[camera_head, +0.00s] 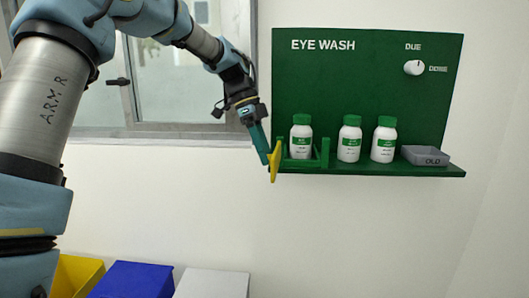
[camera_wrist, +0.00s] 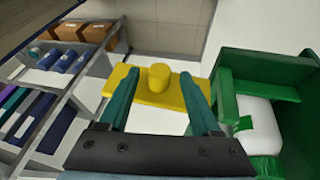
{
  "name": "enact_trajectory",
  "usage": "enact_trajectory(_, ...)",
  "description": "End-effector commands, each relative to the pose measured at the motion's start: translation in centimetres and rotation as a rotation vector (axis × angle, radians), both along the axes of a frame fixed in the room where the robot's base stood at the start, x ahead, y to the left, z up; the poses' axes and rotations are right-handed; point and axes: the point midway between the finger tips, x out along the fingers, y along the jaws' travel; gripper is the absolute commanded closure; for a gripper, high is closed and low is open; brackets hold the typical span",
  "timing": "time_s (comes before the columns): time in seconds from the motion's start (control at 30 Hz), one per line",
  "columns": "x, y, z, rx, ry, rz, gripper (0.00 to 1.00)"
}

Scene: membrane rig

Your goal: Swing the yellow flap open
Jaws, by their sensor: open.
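The yellow flap (camera_head: 275,162) is at the left end of the green eye wash board's shelf, beside the green holder (camera_head: 325,152) around the leftmost bottle (camera_head: 301,138). In the wrist view the flap (camera_wrist: 118,77) is a flat bar with a round yellow knob (camera_wrist: 159,77). My gripper (camera_head: 266,160) is at the flap, left of the holder. In the wrist view my gripper (camera_wrist: 160,84) is open, with one teal finger on each side of the knob. I cannot tell whether either finger touches it. The flap's hinge is not clear.
Two more white bottles (camera_head: 350,140) (camera_head: 383,140) and a grey tray (camera_head: 425,156) marked OLD stand on the shelf. A white dial (camera_head: 414,68) is above. A window (camera_head: 175,80) is at left, and bins (camera_head: 132,281) are below. The wall below the shelf is clear.

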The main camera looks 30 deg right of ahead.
Motion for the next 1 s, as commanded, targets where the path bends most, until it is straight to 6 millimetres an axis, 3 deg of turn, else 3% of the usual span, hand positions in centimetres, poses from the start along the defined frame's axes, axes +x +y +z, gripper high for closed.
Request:
enact_trajectory(0.27, 0.5, 0.2, 1.1, -0.002, -0.002, 0.001, 0.35)
enact_trajectory(0.7, 3.4, 1.7, 8.3, -0.002, -0.001, 0.0, 0.35)
enact_trajectory(1.0, 3.9, 2.1, 9.9, 0.0, 0.0, 0.0, 0.35)
